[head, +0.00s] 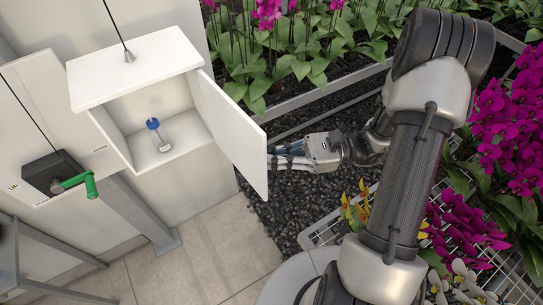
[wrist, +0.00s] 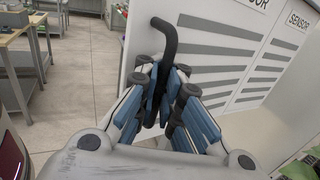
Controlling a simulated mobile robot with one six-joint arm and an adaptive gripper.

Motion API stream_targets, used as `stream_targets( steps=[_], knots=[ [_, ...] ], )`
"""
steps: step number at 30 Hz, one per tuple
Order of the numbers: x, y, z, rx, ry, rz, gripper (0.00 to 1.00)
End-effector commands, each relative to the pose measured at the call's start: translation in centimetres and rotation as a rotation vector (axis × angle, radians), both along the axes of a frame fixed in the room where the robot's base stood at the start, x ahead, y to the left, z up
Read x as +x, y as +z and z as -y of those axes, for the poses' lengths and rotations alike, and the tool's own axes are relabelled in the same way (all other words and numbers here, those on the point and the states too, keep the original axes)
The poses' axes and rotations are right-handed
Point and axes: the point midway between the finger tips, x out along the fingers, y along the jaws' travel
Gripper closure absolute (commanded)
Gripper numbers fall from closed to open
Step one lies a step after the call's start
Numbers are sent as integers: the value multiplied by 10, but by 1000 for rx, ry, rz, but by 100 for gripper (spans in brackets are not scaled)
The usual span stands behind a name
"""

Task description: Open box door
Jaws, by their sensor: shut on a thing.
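The white box (head: 92,88) is on the wall at the left in the head view. Its door (head: 232,130) stands wide open, swung out to the right on the side near my arm. Inside the box stands a small clear bottle with a blue cap (head: 154,125). My gripper (head: 275,158) is at the outer face of the door, near its free edge. In the wrist view, my gripper (wrist: 160,105) is shut on the black door handle (wrist: 166,45), a hooked bar. The door's outer face (wrist: 225,50) carries grey slats and a "SENSOR" label. The gripped part of the handle is partly hidden by the fingers.
A black crank box with a green handle (head: 85,183) is on the wall at the lower left. Orchid beds (head: 290,45) lie behind the door, and purple orchids (head: 500,120) stand close to my arm at the right. Tiled floor (head: 180,275) is clear below the box.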

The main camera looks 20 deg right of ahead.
Motion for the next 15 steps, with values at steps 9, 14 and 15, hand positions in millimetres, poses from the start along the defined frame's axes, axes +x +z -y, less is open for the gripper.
stream_targets(
  steps=[9, 14, 15],
  knots=[
    [-1, -1, 0, -1, 1, -2, 84],
    [0, 0, 0, -1, 1, -1, 84],
    [0, 0, 1, -1, 1, 0, 84]
  ],
)
